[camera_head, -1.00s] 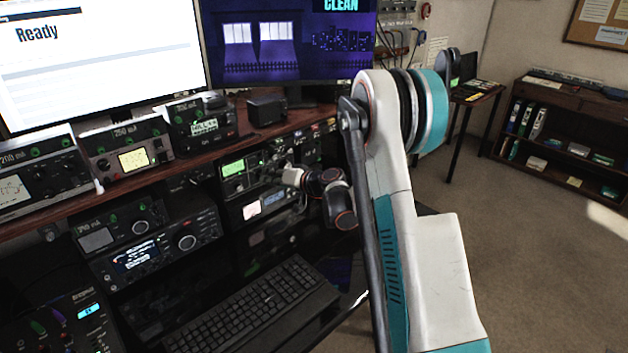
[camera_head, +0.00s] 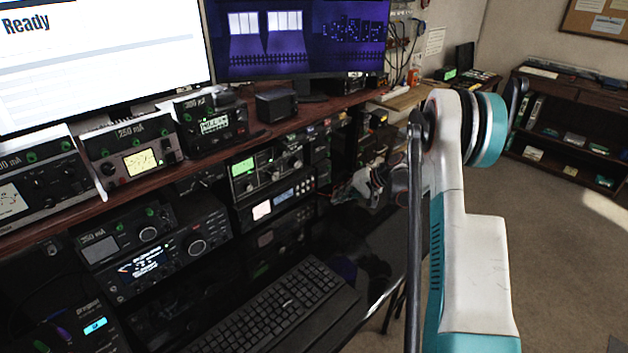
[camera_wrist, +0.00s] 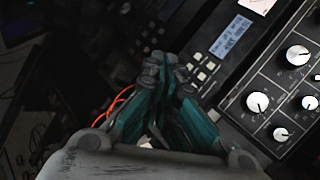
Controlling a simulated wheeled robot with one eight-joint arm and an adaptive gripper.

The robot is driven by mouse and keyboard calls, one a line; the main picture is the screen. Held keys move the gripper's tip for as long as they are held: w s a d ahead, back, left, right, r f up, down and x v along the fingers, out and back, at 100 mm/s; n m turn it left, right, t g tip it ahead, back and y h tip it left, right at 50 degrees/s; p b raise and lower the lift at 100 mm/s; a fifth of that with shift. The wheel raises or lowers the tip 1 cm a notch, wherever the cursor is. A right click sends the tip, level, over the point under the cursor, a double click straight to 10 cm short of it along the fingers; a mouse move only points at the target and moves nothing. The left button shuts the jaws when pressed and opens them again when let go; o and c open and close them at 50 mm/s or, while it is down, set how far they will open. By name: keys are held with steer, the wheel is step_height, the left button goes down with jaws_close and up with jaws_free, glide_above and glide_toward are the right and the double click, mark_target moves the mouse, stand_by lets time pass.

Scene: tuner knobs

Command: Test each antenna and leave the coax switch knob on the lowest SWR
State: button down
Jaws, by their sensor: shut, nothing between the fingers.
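My gripper (camera_wrist: 166,75) is shut and empty, its teal fingers pressed together at the lower middle of the wrist view. In that view a dark panel with several white-capped knobs (camera_wrist: 257,102) lies to the right, apart from the fingertips. In the head view, a rack unit with a green screen (camera_head: 243,168) and a row of knobs (camera_head: 275,165) stands left of my arm. My gripper's end in the head view (camera_head: 350,190) is dark, small and clear of that unit's knobs. I cannot tell which knob is the coax switch, nor read any SWR value.
Below the green-screen unit is a unit with a pale meter and small display (camera_head: 284,196); its display (camera_wrist: 231,36) and square buttons show in the wrist view. A keyboard (camera_head: 285,310) lies in front. Meter boxes (camera_head: 130,155) line the shelf. A monitor (camera_head: 100,50) reads "Ready".

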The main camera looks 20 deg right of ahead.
steer(key=shift+w, duration=0.15)
steer(key=shift+w+a, duration=0.5)
steer(key=shift+w, duration=0.85)
steer(key=shift+w+a, duration=0.5)
steer(key=shift+w, duration=0.85)
steer(key=shift+w+a, duration=0.5)
steer(key=shift+w, duration=0.85)
steer(key=shift+w+a, duration=0.1)
steer(key=shift+w+a, duration=0.1)
steer(key=shift+w, duration=0.15)
steer(key=shift+w+a, duration=0.1)
steer(key=shift+w, duration=0.25)
steer(key=shift+s+d, duration=0.3)
steer(key=shift+s, duration=0.45)
steer(key=shift+s, duration=0.1)
steer(key=shift+s+d+b, duration=0.15)
steer(key=shift+s+d, duration=0.1)
steer(key=shift+s, duration=0.5)
steer(key=shift+s+d+b, duration=0.15)
steer(key=shift+s+d, duration=0.15)
steer(key=shift+s, duration=0.45)
steer(key=shift+s+d+b, duration=0.15)
steer(key=shift+s+d, duration=0.1)
steer(key=shift+s, duration=0.5)
